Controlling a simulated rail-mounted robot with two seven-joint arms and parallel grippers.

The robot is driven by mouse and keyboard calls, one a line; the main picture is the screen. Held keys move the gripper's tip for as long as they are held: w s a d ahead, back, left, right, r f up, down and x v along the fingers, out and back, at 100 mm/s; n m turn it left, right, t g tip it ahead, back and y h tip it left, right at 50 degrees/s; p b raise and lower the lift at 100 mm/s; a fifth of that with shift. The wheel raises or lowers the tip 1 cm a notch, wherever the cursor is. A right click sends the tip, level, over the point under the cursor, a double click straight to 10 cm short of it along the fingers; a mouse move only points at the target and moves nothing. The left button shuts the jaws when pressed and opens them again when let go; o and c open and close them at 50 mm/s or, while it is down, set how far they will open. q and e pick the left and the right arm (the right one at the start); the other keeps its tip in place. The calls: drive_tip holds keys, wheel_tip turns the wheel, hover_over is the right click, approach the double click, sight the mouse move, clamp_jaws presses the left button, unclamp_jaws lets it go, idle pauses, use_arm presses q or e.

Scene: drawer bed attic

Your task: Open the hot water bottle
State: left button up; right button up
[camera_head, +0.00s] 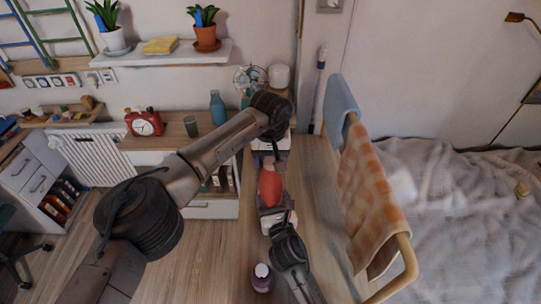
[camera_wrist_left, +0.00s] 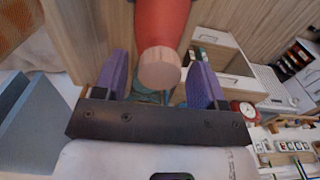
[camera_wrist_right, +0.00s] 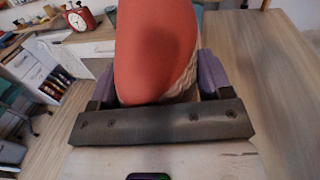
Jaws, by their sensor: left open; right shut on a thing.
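The hot water bottle (camera_head: 270,188) is red and hangs between my two grippers in the head view. Its body fills the upper middle of the right wrist view (camera_wrist_right: 155,45). My right gripper (camera_head: 273,210) is shut on the bottle body from the near side. In the left wrist view, the bottle's red neck (camera_wrist_left: 163,20) ends in a pale pinkish cap (camera_wrist_left: 160,70). My left gripper (camera_head: 268,158) is open, with its purple fingers on either side of the cap. I cannot tell whether they touch it.
A rail with a checked orange towel (camera_head: 370,195) and a blue cloth (camera_head: 340,98) is close on the right. A red alarm clock (camera_head: 145,123) and blue bottle (camera_head: 217,107) stand at left.

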use_arm(q)
drive_tip(key=c, duration=1)
